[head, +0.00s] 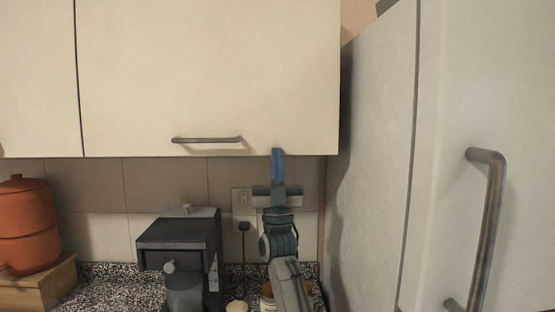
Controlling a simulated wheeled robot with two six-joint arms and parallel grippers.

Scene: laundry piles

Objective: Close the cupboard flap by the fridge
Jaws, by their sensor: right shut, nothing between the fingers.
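The cupboard flap (215,75) by the fridge is a cream panel with a horizontal metal handle (207,140) near its lower edge. It hangs flat in line with the neighbouring panel and looks shut, though a small gap cannot be ruled out from this angle. My right gripper (277,152) points up at the flap's lower edge, to the right of the handle. Its blue fingers are shut with nothing between them. The fingertips overlap the flap's lower edge in the picture; I cannot tell whether they touch it. My left gripper is not in view.
The fridge (385,160) with a large curved handle (490,225) stands close on the right. Below, a dark coffee machine (180,245) and an orange clay pot (28,230) on a wooden stand are at the speckled counter (90,285). A wall socket (242,200) is behind my gripper.

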